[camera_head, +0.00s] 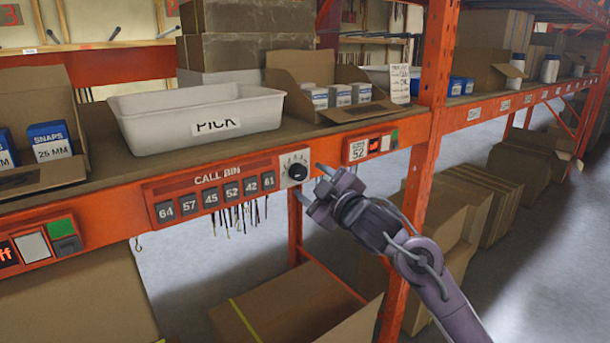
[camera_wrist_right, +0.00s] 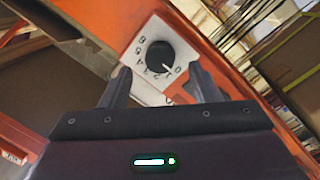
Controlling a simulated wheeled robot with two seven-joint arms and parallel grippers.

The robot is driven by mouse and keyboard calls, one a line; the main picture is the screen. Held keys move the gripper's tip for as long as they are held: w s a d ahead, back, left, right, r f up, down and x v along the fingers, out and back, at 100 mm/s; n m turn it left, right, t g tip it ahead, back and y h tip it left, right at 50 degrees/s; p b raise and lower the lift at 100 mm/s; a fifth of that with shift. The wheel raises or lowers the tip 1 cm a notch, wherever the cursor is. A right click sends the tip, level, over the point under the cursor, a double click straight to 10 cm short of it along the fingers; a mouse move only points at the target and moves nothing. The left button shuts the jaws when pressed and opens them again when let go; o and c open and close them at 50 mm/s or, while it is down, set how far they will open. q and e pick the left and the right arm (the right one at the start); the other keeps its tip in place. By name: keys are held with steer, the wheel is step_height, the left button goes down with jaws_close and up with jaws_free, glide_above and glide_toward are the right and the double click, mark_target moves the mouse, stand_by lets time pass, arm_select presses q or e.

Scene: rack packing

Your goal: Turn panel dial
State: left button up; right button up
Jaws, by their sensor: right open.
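My right gripper (camera_head: 314,182) is open and empty, just right of and below the dial in the head view. I see no contact with the knob. My left gripper is not in view.
A white PICK bin (camera_head: 195,112) stands on the shelf above the panel. An open carton (camera_head: 315,90) with small boxes is beside it. An orange upright (camera_head: 428,130) rises right of my gripper. Cardboard boxes (camera_head: 290,305) are below, and thin dark items hang under the beam.

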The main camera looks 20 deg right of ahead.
mark_target(301, 175)
steer(key=shift+p+x, duration=0.35)
steer(key=shift+x, duration=1.5)
steer(key=c, duration=1)
